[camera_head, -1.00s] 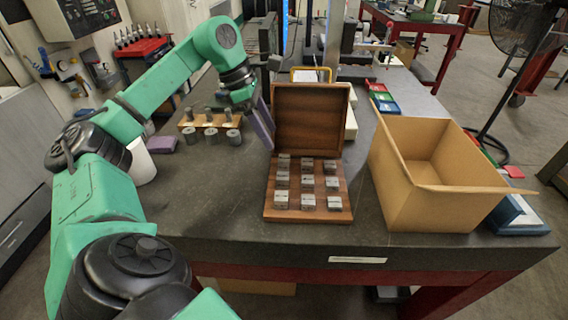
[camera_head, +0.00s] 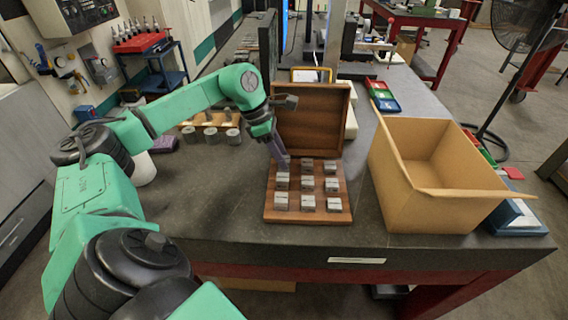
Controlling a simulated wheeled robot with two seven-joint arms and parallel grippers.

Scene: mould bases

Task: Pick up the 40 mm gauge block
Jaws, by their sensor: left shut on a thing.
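An open wooden case (camera_head: 268,215) stands on the bench with its lid up at the back. Small grey metal gauge blocks (camera_head: 307,203) sit in rows in it; their markings are too small to read, so I cannot tell which is the 40 mm one. My left gripper (camera_head: 283,162) reaches down into the case at its back left corner. It is shut on the gauge block there, which its fingers mostly hide. I cannot tell whether that block is clear of its slot. My right gripper is not in view.
An open cardboard box (camera_head: 425,205) stands right of the case. A wooden rack (camera_head: 201,121) with grey cylinders is behind my left arm, near a purple block (camera_head: 166,143). Blue, green and red trays (camera_head: 385,104) lie at the back right. The bench front left is clear.

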